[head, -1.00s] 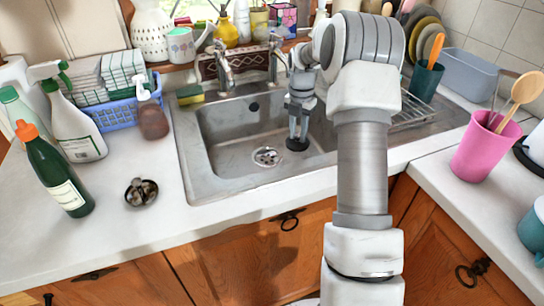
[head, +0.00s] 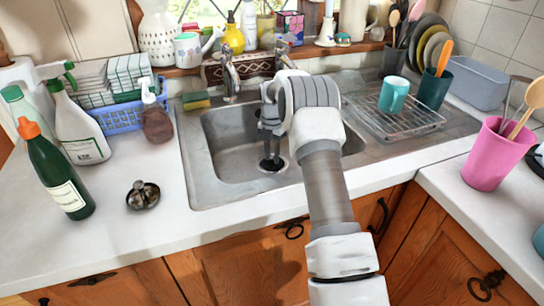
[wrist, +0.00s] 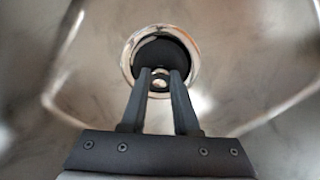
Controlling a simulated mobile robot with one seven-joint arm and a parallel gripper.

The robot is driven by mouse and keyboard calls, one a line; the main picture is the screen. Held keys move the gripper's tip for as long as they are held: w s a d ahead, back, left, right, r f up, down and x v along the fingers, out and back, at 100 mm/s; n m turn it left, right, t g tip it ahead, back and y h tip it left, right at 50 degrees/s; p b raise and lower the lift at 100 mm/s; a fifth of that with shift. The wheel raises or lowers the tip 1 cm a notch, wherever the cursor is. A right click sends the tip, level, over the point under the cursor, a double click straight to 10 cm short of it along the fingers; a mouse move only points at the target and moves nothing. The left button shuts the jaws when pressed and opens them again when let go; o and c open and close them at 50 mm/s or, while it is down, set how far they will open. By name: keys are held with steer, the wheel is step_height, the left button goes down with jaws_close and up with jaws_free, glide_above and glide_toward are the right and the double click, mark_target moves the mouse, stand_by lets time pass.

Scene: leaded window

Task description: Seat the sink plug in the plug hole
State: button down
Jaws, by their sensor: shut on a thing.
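The sink plug (head: 271,165) is a dark disc low in the sink basin, under my gripper (head: 271,152). In the wrist view my gripper (wrist: 160,76) is shut on the small knob of the black plug (wrist: 160,50). The bright metal ring of the plug hole (wrist: 131,62) shows around the plug's dark disc, so the plug lines up over the hole in that view. I cannot tell whether the plug sits in the hole or just above it. In the head view the plug and gripper hide most of the hole.
The sink's walls (head: 209,150) surround my gripper. A wire rack with a teal mug (head: 393,95) stands on the right drainer. The tap (head: 230,75) is behind the basin.

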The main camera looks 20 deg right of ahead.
steer(key=shift+f, duration=0.15)
steer(key=c, duration=0.7)
jaws_free()
steer(key=shift+o, duration=0.2)
